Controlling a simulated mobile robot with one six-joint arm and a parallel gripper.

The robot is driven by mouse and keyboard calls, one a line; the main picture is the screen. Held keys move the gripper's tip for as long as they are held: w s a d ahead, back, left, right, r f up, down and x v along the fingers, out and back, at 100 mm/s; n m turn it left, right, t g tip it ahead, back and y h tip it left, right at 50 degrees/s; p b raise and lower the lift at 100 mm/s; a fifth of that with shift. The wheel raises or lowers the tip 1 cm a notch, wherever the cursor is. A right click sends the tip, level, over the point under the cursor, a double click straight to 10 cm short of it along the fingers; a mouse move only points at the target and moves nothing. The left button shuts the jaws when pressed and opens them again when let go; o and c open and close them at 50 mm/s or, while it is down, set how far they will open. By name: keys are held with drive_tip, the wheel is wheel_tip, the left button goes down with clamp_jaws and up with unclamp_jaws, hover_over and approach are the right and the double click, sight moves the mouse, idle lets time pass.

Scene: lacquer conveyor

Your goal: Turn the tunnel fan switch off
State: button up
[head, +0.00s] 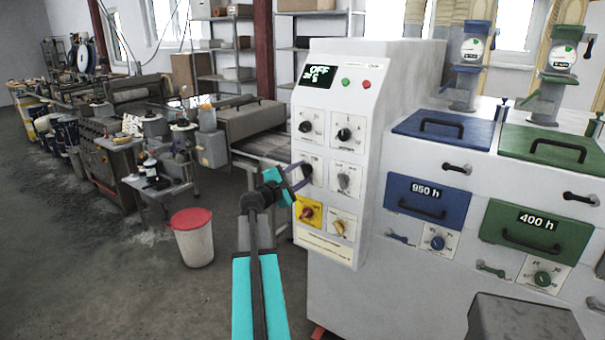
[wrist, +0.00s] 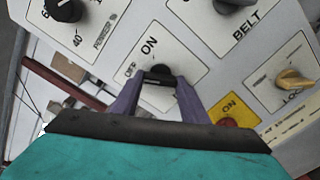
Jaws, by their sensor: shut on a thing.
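The grey control panel (head: 328,120) carries several knobs on plates and a small dark display (head: 316,76) that reads "OFF" on its top line. My gripper (head: 298,177) is at the black switch knob on the left plate of the middle row. In the wrist view my gripper (wrist: 160,84) has its purple fingers closed on either side of this black knob (wrist: 159,72). Its plate (wrist: 147,45) shows "ON" at the top and "OFF" at the left. The plate's lower part is hidden by the gripper, so I cannot read its name or tell the exact pointer direction.
A grey knob marked BELT (wrist: 232,4) is close at the right. A red knob on a yellow plate (head: 308,213) lies just below, and a yellowish knob (head: 339,228) beside it. A bin with a red lid (head: 192,240) stands on open floor to the left.

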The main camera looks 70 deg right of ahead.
drive_tip(key=shift+a+f, duration=0.1)
drive_tip(key=shift+f, duration=0.2)
drive_tip(key=o, duration=1.1)
drive_tip(key=shift+c, duration=0.2)
drive_tip(key=shift+r, duration=0.15)
drive_tip(key=b+v, duration=0.3)
drive_tip(key=v, duration=1)
drive_tip(key=shift+a, duration=0.35)
drive_tip(key=shift+w, duration=0.1)
